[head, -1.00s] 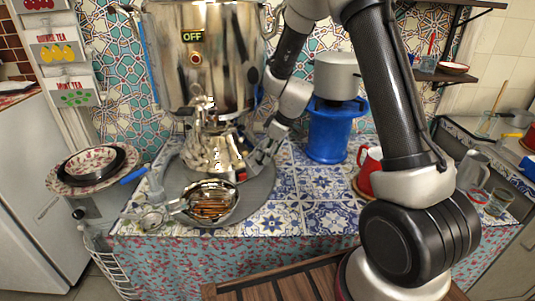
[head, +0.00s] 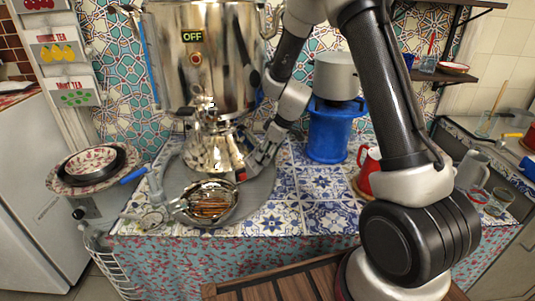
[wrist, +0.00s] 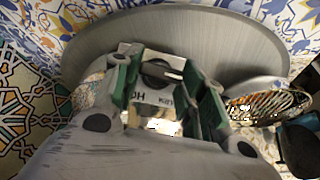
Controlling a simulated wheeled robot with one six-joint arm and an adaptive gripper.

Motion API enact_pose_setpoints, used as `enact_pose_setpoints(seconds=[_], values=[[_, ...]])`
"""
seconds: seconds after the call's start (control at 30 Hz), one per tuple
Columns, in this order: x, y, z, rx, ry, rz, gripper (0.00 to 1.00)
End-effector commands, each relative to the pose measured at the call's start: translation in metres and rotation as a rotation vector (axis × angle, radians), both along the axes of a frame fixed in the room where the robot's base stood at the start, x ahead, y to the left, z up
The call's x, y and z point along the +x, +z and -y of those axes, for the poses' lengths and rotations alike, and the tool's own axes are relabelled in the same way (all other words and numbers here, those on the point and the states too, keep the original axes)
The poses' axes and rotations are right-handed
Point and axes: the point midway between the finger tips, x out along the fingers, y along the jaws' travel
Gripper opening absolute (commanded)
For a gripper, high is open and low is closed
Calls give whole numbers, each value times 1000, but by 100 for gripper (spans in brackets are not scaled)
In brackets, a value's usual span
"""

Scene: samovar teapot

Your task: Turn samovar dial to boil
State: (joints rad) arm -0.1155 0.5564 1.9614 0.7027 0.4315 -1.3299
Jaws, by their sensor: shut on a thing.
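The samovar (head: 205,60) is a large shiny metal urn at the back left of the table in the head view, with a display (head: 193,36) reading OFF. Its flared lower body (head: 212,150) stands on a round grey plate (head: 262,188). My gripper (head: 255,163) is low at the right side of this base. In the wrist view my gripper's green-padded fingers (wrist: 165,82) are closed around a small pale part with a dark round centre, which I take to be the dial (wrist: 155,72). Partly hidden lettering shows beside it. The dial is hidden in the head view.
A metal bowl with brown sticks (head: 208,205) stands in front of the samovar. Stacked plates (head: 90,165) sit at left. Tiled table between is clear.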

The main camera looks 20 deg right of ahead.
Motion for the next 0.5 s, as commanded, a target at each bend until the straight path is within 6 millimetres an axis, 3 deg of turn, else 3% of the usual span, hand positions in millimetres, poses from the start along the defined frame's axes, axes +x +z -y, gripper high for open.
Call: enact_pose_setpoints(seconds=[0.5], values=[[4,-1,5,196,-235,-225,17]])
